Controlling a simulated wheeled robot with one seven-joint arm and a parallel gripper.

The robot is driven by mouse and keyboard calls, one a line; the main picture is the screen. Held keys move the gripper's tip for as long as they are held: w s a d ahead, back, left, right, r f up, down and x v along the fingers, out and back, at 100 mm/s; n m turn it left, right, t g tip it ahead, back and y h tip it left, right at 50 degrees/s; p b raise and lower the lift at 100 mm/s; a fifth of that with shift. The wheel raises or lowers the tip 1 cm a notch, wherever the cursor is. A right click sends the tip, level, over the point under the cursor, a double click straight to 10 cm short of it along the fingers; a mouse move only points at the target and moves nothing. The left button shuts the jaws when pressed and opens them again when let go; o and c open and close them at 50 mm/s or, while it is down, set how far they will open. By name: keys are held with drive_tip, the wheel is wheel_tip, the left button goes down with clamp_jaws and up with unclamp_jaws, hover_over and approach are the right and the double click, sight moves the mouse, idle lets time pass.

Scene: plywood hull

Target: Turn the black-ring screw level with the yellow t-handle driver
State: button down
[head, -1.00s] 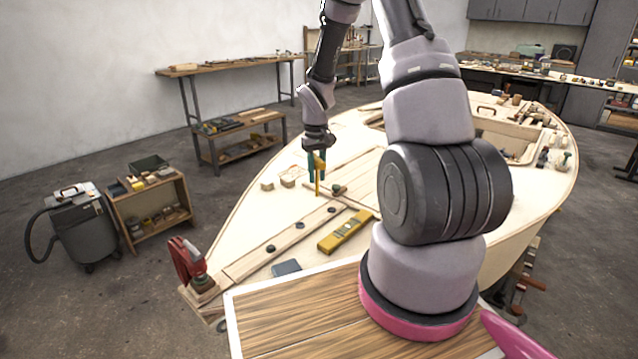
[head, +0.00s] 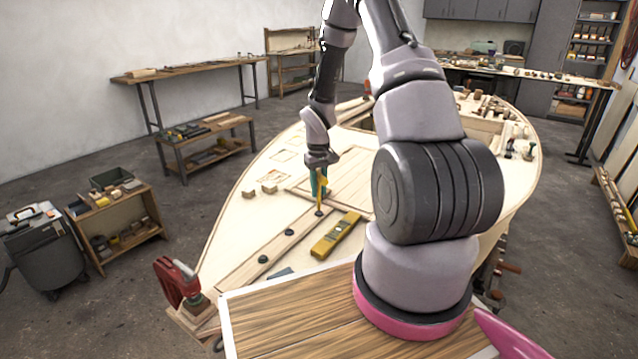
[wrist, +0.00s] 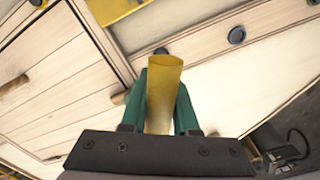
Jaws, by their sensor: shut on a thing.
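My gripper (head: 319,184) is shut on the yellow t-handle driver (head: 321,203), which points down at the pale deck plank. In the head view the driver's lower end meets a black-ring screw (head: 319,213) at the far end of a row; I cannot tell whether they touch. In the wrist view the driver (wrist: 160,95) stands between my green fingers (wrist: 160,108), and a dark ring (wrist: 161,50) shows just beyond its end. Two more black-ring screws (head: 289,232) (head: 263,259) sit nearer along the plank. The screw slots' angles are too small to see.
A yellow spirit level (head: 336,236) lies on the deck right of the row. Two small wood blocks (head: 259,191) lie to the left. A red clamp (head: 176,283) grips the near-left corner of the hull.

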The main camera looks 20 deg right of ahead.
drive_tip(key=shift+f, duration=0.15)
drive_tip(key=n, duration=0.4)
drive_tip(key=shift+n, duration=0.3)
drive_tip(key=shift+f, duration=0.15)
idle(0.4)
drive_tip(key=shift+f, duration=0.45)
drive_tip(key=m, duration=0.9)
